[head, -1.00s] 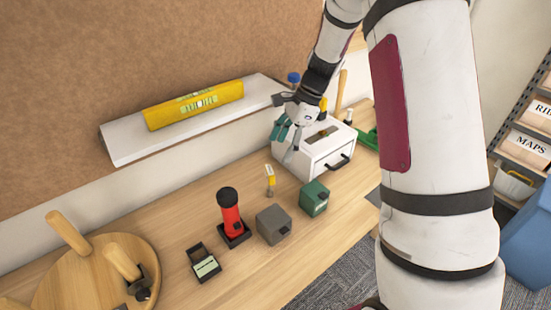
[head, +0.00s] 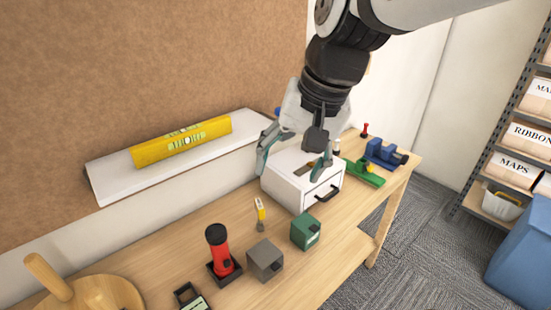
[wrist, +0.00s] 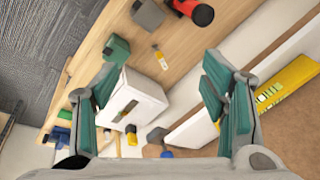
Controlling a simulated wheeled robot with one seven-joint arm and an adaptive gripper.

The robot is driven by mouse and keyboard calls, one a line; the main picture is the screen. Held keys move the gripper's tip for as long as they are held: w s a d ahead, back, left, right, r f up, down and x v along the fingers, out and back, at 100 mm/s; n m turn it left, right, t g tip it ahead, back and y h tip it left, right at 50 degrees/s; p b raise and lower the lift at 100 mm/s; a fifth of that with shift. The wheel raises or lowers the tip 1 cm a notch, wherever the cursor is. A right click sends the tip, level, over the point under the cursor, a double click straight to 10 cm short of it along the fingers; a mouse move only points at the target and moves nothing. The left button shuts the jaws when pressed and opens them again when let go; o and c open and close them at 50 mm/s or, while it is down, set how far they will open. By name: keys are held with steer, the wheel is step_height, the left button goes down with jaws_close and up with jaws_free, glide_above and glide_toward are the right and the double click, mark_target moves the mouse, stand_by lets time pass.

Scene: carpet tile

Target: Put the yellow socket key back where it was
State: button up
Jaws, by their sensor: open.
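A small tool with a yellow, pale-marked body and a grey end (head: 260,213) lies or stands on the wooden table, left of the white drawer box. It also shows in the wrist view (wrist: 160,58). It may be the yellow socket key, but it is too small to be sure. The white drawer box (head: 290,191) has a dark slot in its top and a black front handle. My gripper (head: 290,172) is open and empty, its fingers spread above and in front of the box. In the wrist view a yellow end (wrist: 131,128) shows beside the box; its kind is unclear.
A red-and-black torch (head: 221,250), a grey block (head: 265,260) and a green block (head: 305,231) stand along the table front. A yellow level (head: 182,142) lies on the white shelf (head: 112,182). A green tool (head: 362,174) and blue vise (head: 384,153) stand right.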

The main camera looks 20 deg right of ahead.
steer(key=s+n+t+h, duration=0.1)
steer(key=s+n+t, duration=0.1)
steer(key=s+n, duration=0.3)
steer(key=s+r, duration=0.1)
steer(key=s, duration=0.3)
steer(key=shift+d+n+h, duration=0.2)
steer(key=shift+n+h, duration=0.1)
steer(key=shift+n, duration=0.1)
